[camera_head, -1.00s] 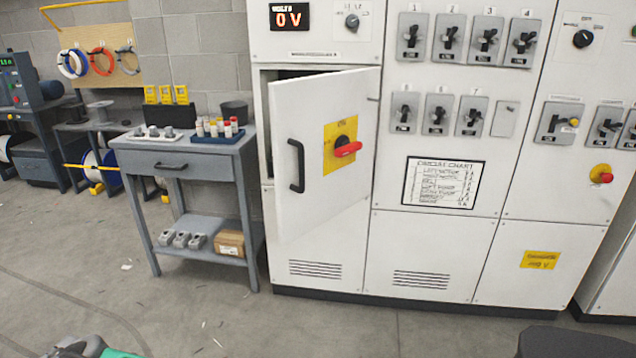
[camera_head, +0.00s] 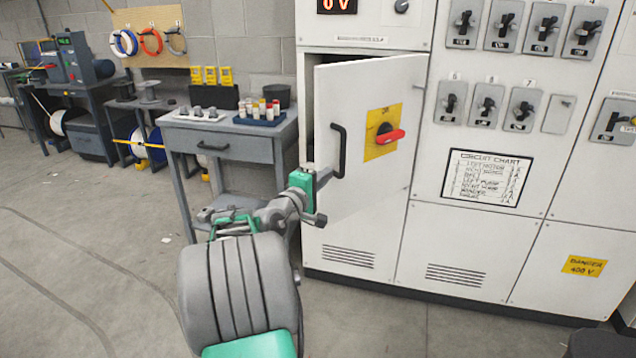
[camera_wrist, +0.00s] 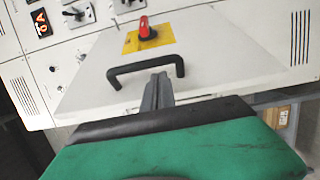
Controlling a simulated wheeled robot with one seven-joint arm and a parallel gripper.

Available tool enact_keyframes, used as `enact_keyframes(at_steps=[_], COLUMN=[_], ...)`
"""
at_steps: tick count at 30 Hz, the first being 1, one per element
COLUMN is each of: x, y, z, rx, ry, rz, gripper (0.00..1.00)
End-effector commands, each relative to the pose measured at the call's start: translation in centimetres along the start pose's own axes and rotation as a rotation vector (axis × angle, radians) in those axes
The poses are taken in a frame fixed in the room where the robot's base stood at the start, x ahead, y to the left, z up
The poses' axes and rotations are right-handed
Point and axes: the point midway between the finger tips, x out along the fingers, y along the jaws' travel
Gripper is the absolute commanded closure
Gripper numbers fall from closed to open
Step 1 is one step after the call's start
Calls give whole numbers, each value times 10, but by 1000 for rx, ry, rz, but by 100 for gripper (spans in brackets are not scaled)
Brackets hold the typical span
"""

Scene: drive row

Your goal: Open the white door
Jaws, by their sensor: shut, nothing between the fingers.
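The white door (camera_head: 365,90) stands ajar on the cabinet, hinged at its right, with a dark gap along its left edge. It carries a black handle (camera_head: 339,150) and a red rotary switch (camera_head: 390,136) on a yellow plate. In the wrist view, the handle (camera_wrist: 146,69) crosses just ahead of my fingers, with the door face (camera_wrist: 215,55) behind it. My gripper (camera_head: 326,175) is shut and empty, its tip close to the handle's lower part. I cannot tell whether it touches. My gripper also shows in the wrist view (camera_wrist: 158,85).
A grey workbench (camera_head: 240,150) with small parts stands left of the cabinet, close to my arm. The cabinet front (camera_head: 470,235) continues right with several switches and a circuit chart (camera_head: 486,178). The floor (camera_head: 90,260) at the left is open.

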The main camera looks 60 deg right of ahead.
Motion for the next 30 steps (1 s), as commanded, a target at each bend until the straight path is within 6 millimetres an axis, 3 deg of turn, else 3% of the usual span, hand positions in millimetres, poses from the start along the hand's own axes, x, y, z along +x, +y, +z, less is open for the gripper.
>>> enact_keyframes(at_steps=[3, 9, 30], x=[22, 41, 45], y=[0, 0, 4], z=[1, -1, 7], rx=[2, 2, 4], ry=[-1, 2, -5], rz=[0, -1, 4], gripper=[100, 100, 100])
